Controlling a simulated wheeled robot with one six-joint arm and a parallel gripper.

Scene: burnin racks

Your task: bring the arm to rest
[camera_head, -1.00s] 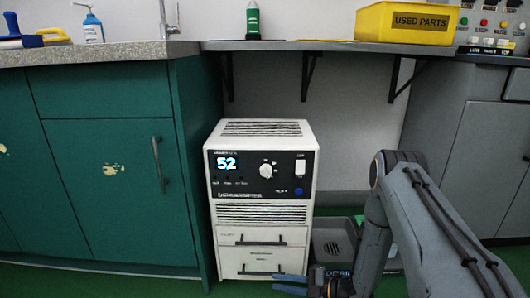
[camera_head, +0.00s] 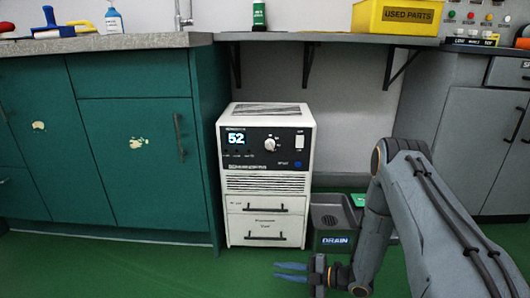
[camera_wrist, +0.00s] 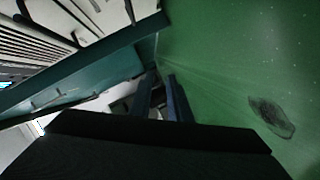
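My arm (camera_head: 425,210) reaches in from the right of the head view, bent at the elbow. My gripper (camera_head: 283,271) points left, low in front of the white dehumidifier. Its two blue fingers lie slightly apart with nothing visible between them. The wrist view also shows the two dark blue fingers (camera_wrist: 162,100) with a narrow gap. The white dehumidifier (camera_head: 266,183) stands on the floor, its display reading 52. A dark drain box (camera_head: 335,222) labelled DRAIN sits to its right, partly hidden by my arm.
Teal cabinets (camera_head: 125,150) stand on the left and grey cabinets (camera_head: 470,140) on the right. A shelf (camera_head: 330,38) above holds a yellow USED PARTS bin (camera_head: 397,17) and a green bottle (camera_head: 259,16). Green floor (camera_head: 130,270) is clear in front. A dark floor stain (camera_wrist: 271,116) shows in the wrist view.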

